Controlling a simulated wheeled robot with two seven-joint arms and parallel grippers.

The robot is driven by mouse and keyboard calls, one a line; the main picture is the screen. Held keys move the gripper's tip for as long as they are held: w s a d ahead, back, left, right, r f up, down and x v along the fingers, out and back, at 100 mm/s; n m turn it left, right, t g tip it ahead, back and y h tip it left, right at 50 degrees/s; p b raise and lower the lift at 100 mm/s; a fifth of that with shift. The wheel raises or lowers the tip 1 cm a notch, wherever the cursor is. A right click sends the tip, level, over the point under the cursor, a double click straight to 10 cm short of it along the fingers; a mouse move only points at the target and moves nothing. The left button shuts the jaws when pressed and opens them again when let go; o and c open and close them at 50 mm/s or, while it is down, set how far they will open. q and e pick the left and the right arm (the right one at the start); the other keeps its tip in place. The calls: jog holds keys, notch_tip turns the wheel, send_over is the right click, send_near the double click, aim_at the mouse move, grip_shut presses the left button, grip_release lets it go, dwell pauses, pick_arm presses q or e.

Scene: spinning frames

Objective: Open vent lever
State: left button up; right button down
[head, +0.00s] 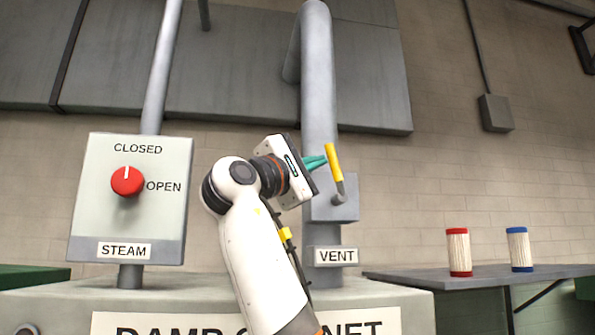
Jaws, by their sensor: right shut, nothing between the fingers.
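The vent lever (333,163) has a yellow grip on a grey rod and stands nearly upright, tilted slightly to the left at its top. It is mounted on a grey box (345,210) on the vent pipe, above the VENT label (336,257). My right gripper (322,160) has teal fingers, shut and empty, pointing right. Their tips are at the left side of the yellow grip; I cannot tell whether they touch it. My right arm covers part of the cabinet and pipe. My left gripper is not in view.
A steam control box (85,215) with a red knob (127,181) stands at the left, its mark pointing toward CLOSED. A shelf (430,277) at the right holds a red-ended bobbin (458,250) and a blue-ended bobbin (519,248). Space right of the lever is clear.

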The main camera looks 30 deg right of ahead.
jog(key=shift+s+d+r, duration=0.45)
jog(key=shift+d+r, duration=0.15)
jog(key=shift+d, duration=0.15)
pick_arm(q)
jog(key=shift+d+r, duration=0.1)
pick_arm(e)
jog(key=shift+w, duration=0.1)
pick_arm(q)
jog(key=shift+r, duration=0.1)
